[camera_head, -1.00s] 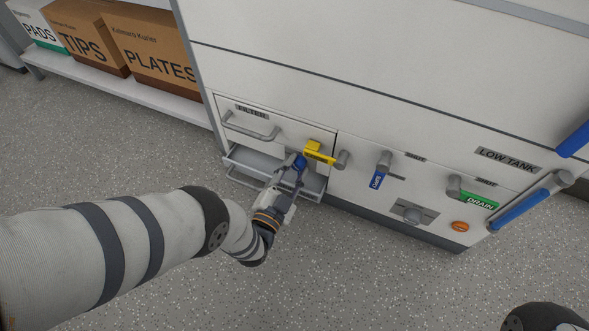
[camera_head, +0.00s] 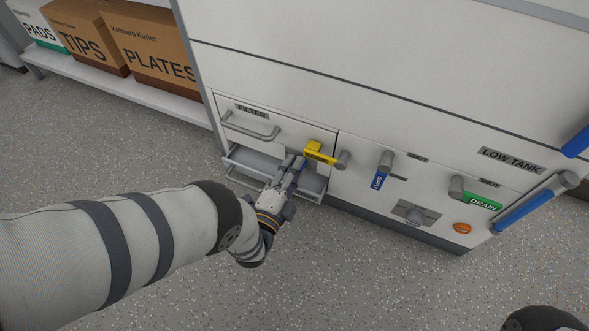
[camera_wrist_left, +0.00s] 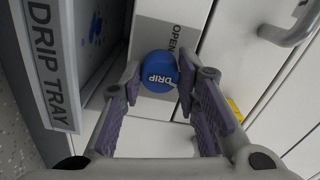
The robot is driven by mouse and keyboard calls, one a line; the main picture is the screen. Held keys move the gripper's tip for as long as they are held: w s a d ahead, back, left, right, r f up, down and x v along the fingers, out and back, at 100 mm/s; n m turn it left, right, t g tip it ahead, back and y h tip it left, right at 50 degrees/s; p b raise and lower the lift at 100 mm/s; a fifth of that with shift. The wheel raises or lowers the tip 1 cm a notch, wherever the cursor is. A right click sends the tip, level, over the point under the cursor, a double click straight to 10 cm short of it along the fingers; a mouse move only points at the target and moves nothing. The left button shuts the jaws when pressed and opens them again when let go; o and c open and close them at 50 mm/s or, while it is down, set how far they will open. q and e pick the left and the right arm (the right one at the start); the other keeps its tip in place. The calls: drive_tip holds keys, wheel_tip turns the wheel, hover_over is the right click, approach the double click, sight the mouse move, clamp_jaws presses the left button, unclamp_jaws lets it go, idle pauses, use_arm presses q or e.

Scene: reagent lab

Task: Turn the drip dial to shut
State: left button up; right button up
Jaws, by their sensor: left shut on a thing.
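The drip dial (camera_wrist_left: 159,72) is a round blue knob marked DRIP in the left wrist view. It sits on a grey plate (camera_wrist_left: 166,22) with the word OPEN printed beside it. The word for shut is not visible there. My left gripper (camera_wrist_left: 160,82) has one finger on each side of the dial and is shut on it. In the head view my left gripper (camera_head: 296,163) is low at the cabinet front, just below a yellow handle, and mostly hides the dial. My right gripper is out of view.
The drip tray (camera_wrist_left: 46,65) is beside the dial; its open drawer (camera_head: 246,160) shows in the head view. Close by are the yellow handle (camera_head: 319,152), a FILTER drawer handle (camera_head: 250,130), a blue lever (camera_head: 379,178) and a green DRAIN lever (camera_head: 482,201). The floor in front is clear.

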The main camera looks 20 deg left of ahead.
use_arm(q)
drive_tip(key=shift+m, duration=0.3)
drive_tip(key=shift+a, duration=0.1)
drive_tip(key=o, duration=1.2)
drive_tip(key=s, duration=1.2)
drive_tip(key=shift+a, duration=0.15)
